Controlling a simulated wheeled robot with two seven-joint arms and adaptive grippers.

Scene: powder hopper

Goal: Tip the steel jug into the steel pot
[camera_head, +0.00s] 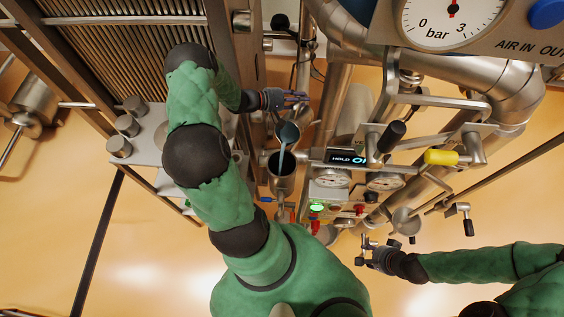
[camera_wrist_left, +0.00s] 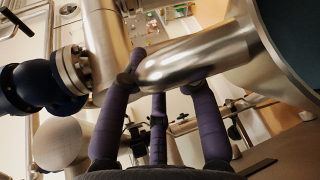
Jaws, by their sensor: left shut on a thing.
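The steel jug (camera_head: 289,133) is tilted, and a blue-grey stream runs from it down into the steel pot (camera_head: 281,183) just below. The pot stands upright with a dark inside. My left gripper (camera_head: 284,98) is at the jug's upper side. In the left wrist view its purple fingers (camera_wrist_left: 160,85) are closed around a rounded steel handle (camera_wrist_left: 195,58), with the jug's wide rim (camera_wrist_left: 272,45) at the right. How full the jug and pot are is not clear. My right gripper (camera_head: 367,252) is empty, fingers apart, away from both.
A panel with small gauges (camera_head: 331,177) and a lit display (camera_head: 346,157) stands right of the pot. Steel pipes and a yellow-handled valve (camera_head: 441,157) crowd the right. A large pressure gauge (camera_head: 452,20) is at top right. A ribbed brown unit (camera_head: 130,50) stands left.

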